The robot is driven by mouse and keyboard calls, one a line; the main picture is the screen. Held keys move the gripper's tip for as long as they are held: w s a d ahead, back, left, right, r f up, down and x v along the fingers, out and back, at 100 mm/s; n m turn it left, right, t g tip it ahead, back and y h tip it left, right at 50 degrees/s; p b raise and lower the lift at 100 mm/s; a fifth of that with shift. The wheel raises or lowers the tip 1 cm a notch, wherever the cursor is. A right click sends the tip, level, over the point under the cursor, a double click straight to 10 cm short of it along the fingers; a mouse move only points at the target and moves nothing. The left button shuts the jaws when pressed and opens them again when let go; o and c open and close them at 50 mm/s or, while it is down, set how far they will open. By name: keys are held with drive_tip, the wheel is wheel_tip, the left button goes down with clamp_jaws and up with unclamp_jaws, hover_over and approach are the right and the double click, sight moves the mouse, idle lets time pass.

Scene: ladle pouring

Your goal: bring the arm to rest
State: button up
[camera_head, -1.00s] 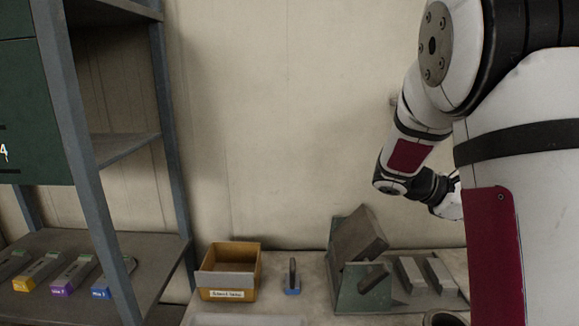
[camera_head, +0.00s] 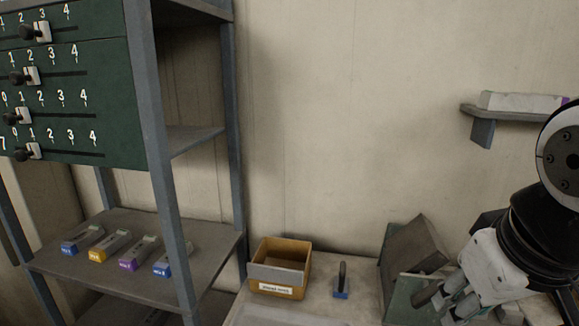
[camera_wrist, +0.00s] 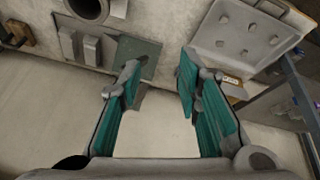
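My gripper (camera_wrist: 158,72) is open in the wrist view. Its two teal-padded fingers stand well apart, with nothing held between them. The wrist view looks over the bench, and the fingers appear in front of a green plate (camera_wrist: 137,55) and bare surface. In the head view my arm is at the right edge, bent downward in front of the green angled holder (camera_head: 406,296).
A yellow bin (camera_head: 281,290) and a small blue-based handled tool (camera_head: 341,281) stand on the bench. A rack (camera_head: 167,180) with labelled blocks is at left, beside a green slider panel (camera_head: 75,90). A wall shelf (camera_head: 515,112) is near my arm. A pale tray (camera_wrist: 225,38) lies at right in the wrist view.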

drive_tip(key=s+a+f+m+g+b, duration=0.1)
drive_tip(key=s+f+g+b, duration=0.1)
drive_tip(key=f+b, duration=1)
drive_tip(key=s+a+f+g+b, duration=0.2)
drive_tip(key=f+b, duration=0.8)
drive_tip(key=f, duration=0.4)
wheel_tip(320, 180, up, 23)
drive_tip(key=t+y+p, duration=0.1)
drive_tip(key=t+p, duration=0.2)
drive_tip(key=p, duration=1.8)
drive_tip(key=shift+w+d+f+t, duration=0.15)
drive_tip(key=shift+w+t, duration=0.1)
drive_tip(key=shift+t, duration=0.05)
